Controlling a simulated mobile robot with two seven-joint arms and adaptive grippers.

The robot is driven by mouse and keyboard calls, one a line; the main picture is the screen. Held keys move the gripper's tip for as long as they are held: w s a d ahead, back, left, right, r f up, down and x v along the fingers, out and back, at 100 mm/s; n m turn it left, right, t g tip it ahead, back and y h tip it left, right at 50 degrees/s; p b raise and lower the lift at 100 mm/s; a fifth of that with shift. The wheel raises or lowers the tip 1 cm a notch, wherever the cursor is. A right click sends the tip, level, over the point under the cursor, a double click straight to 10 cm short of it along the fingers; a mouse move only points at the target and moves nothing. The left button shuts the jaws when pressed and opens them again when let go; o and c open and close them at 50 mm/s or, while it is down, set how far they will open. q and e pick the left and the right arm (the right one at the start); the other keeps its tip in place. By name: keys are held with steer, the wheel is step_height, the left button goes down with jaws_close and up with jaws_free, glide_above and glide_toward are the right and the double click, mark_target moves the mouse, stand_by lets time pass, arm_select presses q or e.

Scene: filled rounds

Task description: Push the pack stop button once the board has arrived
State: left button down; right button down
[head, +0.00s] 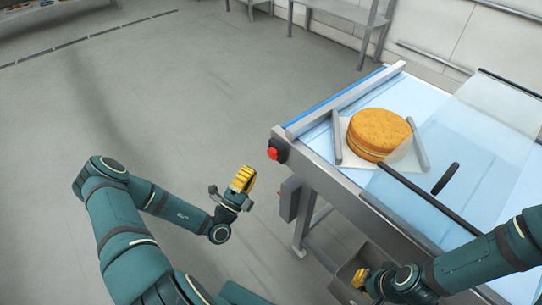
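The red stop button (272,154) sits on a dark housing at the near left corner of the conveyor (322,172). A round filled cake (379,131) rests on a pale board (347,151) on the light blue belt, between two grey bars. My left gripper (243,178) has yellow fingers that look closed together with nothing between them. It is a little left of and below the button in the picture, apart from it. My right gripper (360,278) is low by the conveyor's near side, partly hidden by its own wrist; its finger opening is unclear.
A clear panel (470,150) with dark edge bars and a dark handle covers the belt on the right. A grey box (290,199) hangs below the button. A metal bin (346,272) is near my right gripper. Open floor lies left.

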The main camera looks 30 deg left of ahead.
mark_target(273, 154)
arm_select(q)
steer(key=a+n+y, duration=0.3)
steer(key=y, duration=0.1)
steer(key=shift+s+a+f, duration=0.25)
steer(key=shift+s+a, duration=0.05)
steer(key=shift+a, duration=0.05)
arm_select(e)
steer(key=shift+f, duration=0.1)
arm_select(q)
steer(key=shift+w+d, duration=0.1)
